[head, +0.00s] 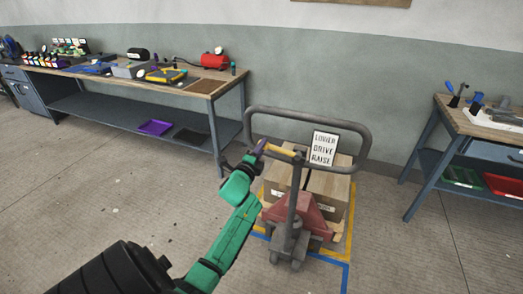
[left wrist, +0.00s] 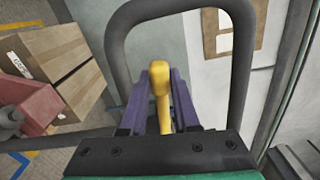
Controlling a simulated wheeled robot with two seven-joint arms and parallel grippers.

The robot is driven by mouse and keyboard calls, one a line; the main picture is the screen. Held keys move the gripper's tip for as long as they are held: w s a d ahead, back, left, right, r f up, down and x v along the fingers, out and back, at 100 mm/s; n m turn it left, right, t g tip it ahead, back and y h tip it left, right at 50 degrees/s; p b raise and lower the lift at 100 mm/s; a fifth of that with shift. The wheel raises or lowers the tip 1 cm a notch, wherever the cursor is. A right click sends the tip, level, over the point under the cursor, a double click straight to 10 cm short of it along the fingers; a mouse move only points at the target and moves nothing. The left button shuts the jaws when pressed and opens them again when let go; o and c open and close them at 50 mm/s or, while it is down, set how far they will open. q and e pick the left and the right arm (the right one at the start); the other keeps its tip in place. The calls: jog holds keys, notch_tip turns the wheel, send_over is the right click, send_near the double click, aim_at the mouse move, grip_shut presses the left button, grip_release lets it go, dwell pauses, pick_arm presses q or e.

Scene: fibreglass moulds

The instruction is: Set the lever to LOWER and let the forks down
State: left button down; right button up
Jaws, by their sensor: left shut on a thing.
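The pallet truck (head: 300,213) has a red body, a grey post and a large looped grey handle (head: 300,113). A yellow lever (head: 280,151) sits inside the loop, pointing left from the post in the head view. A white sign (head: 323,147) on the handle reads LOWER, DRIVE, RAISE from top to bottom. My left gripper (head: 260,147) is shut on the lever's end; in the left wrist view its purple fingers stand on both sides of the yellow lever (left wrist: 162,88). The forks are hidden under the load. My right gripper is not in view.
Cardboard boxes (head: 334,190) rest on a pallet on the truck, within yellow and blue floor lines (head: 345,275). A long workbench (head: 205,86) with tools stands at the left back, another bench (head: 470,122) at right. Open floor lies in front.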

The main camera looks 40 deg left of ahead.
pick_arm(q)
jog(key=shift+w+d+r+m+p, duration=0.1)
jog(key=shift+d+r+m+p, duration=0.15)
jog(key=shift+r+m, duration=0.5)
jog(key=shift+w+d+r+m+p, duration=0.1)
jog(key=shift+d+r+m+p, duration=0.1)
jog(key=shift+r+m, duration=0.5)
jog(key=shift+w+d+r+m+p, duration=0.1)
jog(key=shift+d+r+m+p, duration=0.15)
jog(key=shift+r+m, duration=0.5)
jog(key=c, duration=0.6)
grip_release()
jog(key=shift+c, duration=0.2)
jog(key=shift+s, duration=0.1)
jog(key=b+v, duration=0.2)
jog(key=v, duration=1.2)
jog(key=shift+s+b, duration=0.25)
jog(key=shift+b, duration=0.05)
